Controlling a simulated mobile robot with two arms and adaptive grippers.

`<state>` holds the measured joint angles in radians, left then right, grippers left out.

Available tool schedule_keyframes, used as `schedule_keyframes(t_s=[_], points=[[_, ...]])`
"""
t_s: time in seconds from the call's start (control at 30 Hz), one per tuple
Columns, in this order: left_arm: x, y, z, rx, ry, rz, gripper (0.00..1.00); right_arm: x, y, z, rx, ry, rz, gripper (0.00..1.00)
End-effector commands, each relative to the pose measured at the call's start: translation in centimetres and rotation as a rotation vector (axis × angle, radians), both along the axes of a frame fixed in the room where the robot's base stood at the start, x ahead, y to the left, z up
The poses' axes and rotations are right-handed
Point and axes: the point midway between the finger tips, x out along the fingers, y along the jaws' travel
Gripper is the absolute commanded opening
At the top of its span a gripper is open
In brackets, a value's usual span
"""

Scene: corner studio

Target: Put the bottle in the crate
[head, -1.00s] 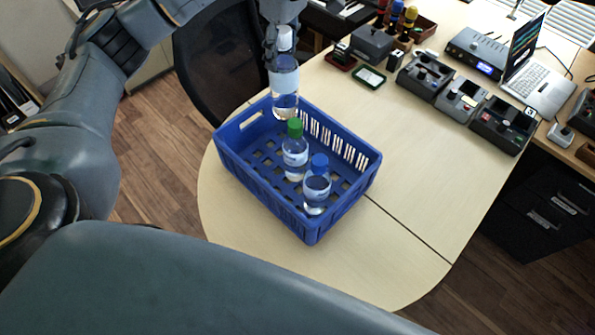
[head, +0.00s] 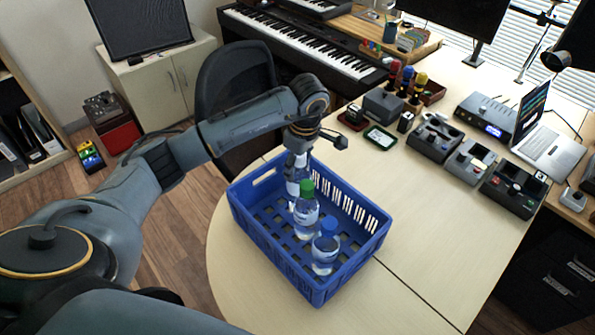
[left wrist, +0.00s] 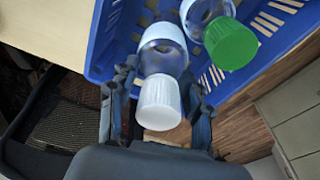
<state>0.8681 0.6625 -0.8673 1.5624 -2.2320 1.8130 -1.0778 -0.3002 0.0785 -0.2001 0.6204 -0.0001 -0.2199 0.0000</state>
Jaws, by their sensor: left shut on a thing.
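A clear bottle with a white cap and pale label (head: 294,186) is inside the blue crate (head: 345,262), at its back-left part. My left gripper (head: 297,158) reaches down over the crate's back edge and is shut on this bottle near its top. In the left wrist view the white-capped bottle (left wrist: 161,60) stands between the two fingers (left wrist: 160,95). Its base is hidden, so I cannot tell whether it touches the crate floor. A green-capped bottle (head: 306,213) and a blue-capped bottle (head: 325,252) stand in the crate. The green-capped one (left wrist: 230,42) is close beside the held bottle. My right gripper is not in view.
The crate stands on a pale wooden table (head: 420,230) with clear room to its right. Devices, a laptop (head: 550,140) and a router (head: 487,120) stand farther back. A black chair (head: 235,90) and a keyboard (head: 300,50) are behind the crate.

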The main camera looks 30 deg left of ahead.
Motion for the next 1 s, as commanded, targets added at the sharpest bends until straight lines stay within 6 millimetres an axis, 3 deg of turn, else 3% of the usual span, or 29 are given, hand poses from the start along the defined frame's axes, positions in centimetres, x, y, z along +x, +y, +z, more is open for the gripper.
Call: schedule_keyframes(t_s=[0.23, 0.57, 0.6, 0.7, 1.0], points=[[-0.1, 0.0, -3.0, -0.001, 0.002, 0.0, 0.0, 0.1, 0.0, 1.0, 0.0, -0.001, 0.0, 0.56], [0.0, 0.0, -3.5, 0.0, -0.001, 0.0, 0.0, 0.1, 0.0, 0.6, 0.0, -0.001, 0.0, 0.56], [0.0, 0.0, -3.7, 0.0, 0.001, 0.0, 0.51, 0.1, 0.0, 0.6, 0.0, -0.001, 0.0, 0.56], [0.0, 0.0, -3.5, 0.0, 0.001, 0.0, 0.71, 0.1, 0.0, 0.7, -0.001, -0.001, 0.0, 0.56], [-0.1, 0.0, -3.5, 0.0, 0.002, 0.0, 0.72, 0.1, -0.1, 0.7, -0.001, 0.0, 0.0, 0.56]])
